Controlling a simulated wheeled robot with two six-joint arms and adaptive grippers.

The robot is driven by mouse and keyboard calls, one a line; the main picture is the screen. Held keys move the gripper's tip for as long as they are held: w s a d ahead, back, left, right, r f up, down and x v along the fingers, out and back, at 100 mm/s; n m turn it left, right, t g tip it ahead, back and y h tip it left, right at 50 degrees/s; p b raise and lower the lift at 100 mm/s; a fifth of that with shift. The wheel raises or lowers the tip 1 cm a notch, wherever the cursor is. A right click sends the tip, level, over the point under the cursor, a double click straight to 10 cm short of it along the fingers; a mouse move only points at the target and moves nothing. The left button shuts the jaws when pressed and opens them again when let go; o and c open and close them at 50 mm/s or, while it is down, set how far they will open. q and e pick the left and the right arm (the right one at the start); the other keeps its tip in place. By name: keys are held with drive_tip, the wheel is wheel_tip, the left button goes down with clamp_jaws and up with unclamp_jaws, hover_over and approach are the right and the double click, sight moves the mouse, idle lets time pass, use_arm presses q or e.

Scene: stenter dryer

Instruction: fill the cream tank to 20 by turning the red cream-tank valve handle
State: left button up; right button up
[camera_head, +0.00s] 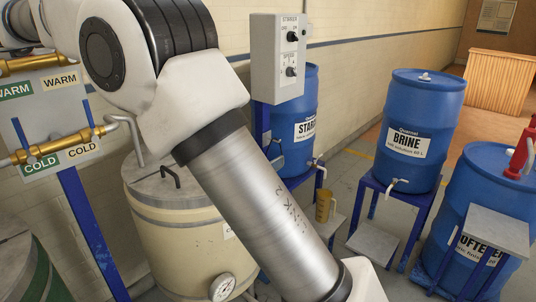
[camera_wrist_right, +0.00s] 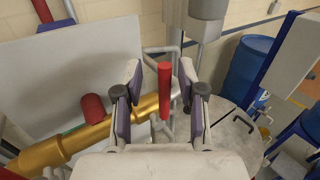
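In the right wrist view an upright red handle (camera_wrist_right: 165,92) stands in front of a brass valve pipe (camera_wrist_right: 135,118). My right gripper (camera_wrist_right: 160,76) is open, with the handle between its two fingers and a gap visible on each side. I cannot tell whether it touches the handle elsewhere. Neither gripper shows in the head view.
Brass WARM (camera_head: 40,64) and COLD (camera_head: 55,143) pipes run at the left. A second red handle (camera_wrist_right: 93,108) lies left of the gripper. A grey control box (camera_head: 277,58), blue starch barrel (camera_head: 300,105) and brine barrel (camera_head: 420,105) stand beyond the tank.

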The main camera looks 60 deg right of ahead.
drive_tip(key=shift+s+a+f+b, duration=0.1)
drive_tip(key=shift+s+b, duration=0.1)
drive_tip(key=shift+b, duration=0.1)
drive_tip(key=b+v, duration=0.3)
drive_tip(key=v, duration=0.4)
drive_tip(key=shift+s+b, duration=0.15)
drive_tip(key=shift+b, duration=0.15)
drive_tip(key=shift+a, duration=0.15)
